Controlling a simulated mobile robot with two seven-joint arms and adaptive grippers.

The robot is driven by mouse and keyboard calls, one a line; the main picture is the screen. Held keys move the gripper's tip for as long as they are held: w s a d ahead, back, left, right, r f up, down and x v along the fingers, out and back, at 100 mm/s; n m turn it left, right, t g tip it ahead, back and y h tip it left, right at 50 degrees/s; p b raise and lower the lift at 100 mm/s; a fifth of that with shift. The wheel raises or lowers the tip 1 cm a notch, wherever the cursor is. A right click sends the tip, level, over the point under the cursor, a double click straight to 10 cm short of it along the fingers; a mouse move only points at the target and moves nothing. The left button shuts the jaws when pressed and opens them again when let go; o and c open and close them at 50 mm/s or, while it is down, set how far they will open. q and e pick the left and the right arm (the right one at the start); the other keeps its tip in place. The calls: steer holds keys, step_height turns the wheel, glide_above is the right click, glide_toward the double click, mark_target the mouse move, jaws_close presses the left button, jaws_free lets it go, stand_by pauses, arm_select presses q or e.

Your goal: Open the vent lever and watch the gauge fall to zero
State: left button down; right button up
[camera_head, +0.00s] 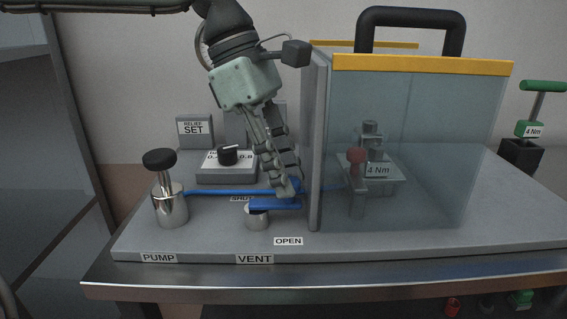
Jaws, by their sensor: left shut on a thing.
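The vent lever (268,205) is a blue bar on a short silver post (257,220), behind the VENT label (254,259). It points to the right. A partly hidden SHUT label (240,198) lies behind it, and an OPEN label (288,241) lies in front of it. My left gripper (286,192) reaches down from above and is shut on the lever near its right end. I cannot make out a gauge dial; the arm and fingers cover part of the panel behind. My right gripper is not in view.
A clear guard with a yellow top edge (420,65) and grey side post (315,145) stands close right of the gripper. The pump (171,208) with its black knob is left. A blue line (222,192) runs behind the lever. The bench front is clear.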

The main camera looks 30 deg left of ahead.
arm_select(q)
steer(key=shift+s, duration=0.1)
stand_by(0.5)
steer(key=c, duration=1.3)
jaws_free()
steer(key=v, duration=1.2)
steer(key=shift+d, duration=0.1)
